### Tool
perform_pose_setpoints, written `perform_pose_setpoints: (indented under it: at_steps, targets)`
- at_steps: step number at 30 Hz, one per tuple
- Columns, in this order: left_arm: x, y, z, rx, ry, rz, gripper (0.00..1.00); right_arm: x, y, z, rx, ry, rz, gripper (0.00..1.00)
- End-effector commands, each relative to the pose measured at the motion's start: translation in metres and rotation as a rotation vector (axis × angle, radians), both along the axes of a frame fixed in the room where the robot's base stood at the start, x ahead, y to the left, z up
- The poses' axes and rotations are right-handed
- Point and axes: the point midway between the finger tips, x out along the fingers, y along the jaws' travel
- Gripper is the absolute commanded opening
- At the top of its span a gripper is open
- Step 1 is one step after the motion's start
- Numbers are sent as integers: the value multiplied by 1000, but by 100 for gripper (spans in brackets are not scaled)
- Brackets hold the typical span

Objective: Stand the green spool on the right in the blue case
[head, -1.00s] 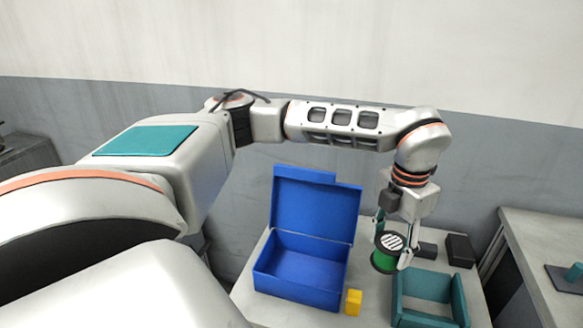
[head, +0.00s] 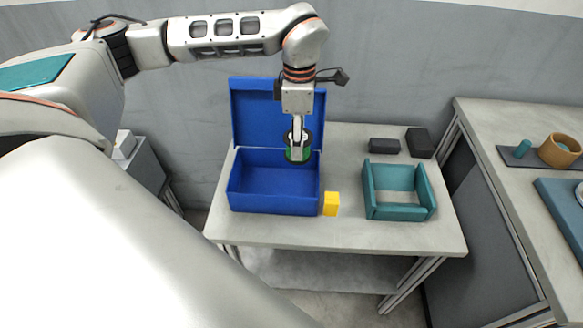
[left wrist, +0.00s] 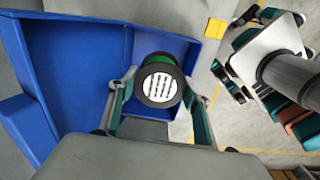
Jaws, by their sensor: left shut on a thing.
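The green spool (head: 289,155) has dark flanges and a striped white end. My left gripper (head: 298,152) points down and is shut on it, holding it upright at the right part of the open blue case (head: 270,201). Whether the spool touches the case floor is hidden.
The case lid (head: 250,115) stands open behind. A yellow block (head: 331,204) is close to the case's right front corner. A teal open-topped box (head: 400,213) and two dark blocks (head: 384,146) (head: 419,142) lie further right. Another table (head: 500,125) stands at right.

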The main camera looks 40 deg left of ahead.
Motion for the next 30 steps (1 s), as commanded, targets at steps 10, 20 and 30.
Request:
perform_pose_setpoints:
  at_steps: [10, 20, 30]
  targets:
    - [-1, -1, -83, -1, 3, 2, 20, -4, -1, -12, -2, 11, 0, 40]
    - [0, 0, -109, 0, -1, 2, 20, -4, 0, -14, -2, 13, 0, 40]
    - [1, 0, -146, -1, -3, 2, 20, -4, 1, -17, 1, 13, 0, 40]
